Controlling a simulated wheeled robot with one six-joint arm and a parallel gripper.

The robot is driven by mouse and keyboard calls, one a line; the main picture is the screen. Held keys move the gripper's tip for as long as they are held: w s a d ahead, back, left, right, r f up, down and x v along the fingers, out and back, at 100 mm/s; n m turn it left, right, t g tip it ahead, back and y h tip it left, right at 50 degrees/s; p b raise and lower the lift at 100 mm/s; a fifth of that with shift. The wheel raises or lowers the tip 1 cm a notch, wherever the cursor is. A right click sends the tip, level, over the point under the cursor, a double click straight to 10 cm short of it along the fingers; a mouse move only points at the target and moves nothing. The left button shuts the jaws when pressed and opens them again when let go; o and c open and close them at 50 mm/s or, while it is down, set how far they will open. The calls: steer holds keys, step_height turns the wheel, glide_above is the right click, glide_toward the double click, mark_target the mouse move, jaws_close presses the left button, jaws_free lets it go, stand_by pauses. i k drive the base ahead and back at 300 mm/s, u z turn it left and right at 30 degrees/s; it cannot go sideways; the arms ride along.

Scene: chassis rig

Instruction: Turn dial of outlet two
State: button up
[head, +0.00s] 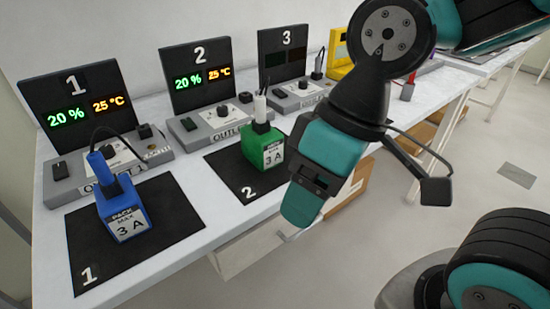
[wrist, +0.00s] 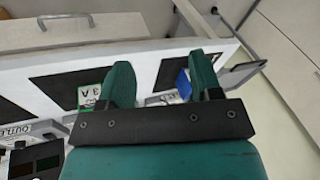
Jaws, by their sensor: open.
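Outlet two (head: 193,132) is a grey box on the table in the head view, with a dark display (head: 196,62) marked 2 behind it reading 20 % and 25 °C. Its dial (head: 222,111) is a small black knob on the top panel; its setting is too small to read. A green pack (head: 262,147) marked 3 A stands in front on mat 2 (head: 247,184), a white plug on top. My gripper (head: 300,205) is open and empty, right of the green pack and apart from the dial. The wrist view also shows my gripper (wrist: 163,78), fingers spread.
Outlet one (head: 65,184) stands left, with a blue pack (head: 125,212) on mat 1 (head: 180,228). Outlet three (head: 287,97), its display dark, stands right. A yellow object (head: 343,52) is farther back. The packs stand in front of the outlets.

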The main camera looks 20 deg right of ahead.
mark_target(222, 111)
steer(key=k, duration=0.5)
steer(key=z, duration=1.45)
steer(key=i, duration=0.8)
steer(key=u, duration=1.95)
steer(key=i, duration=0.5)
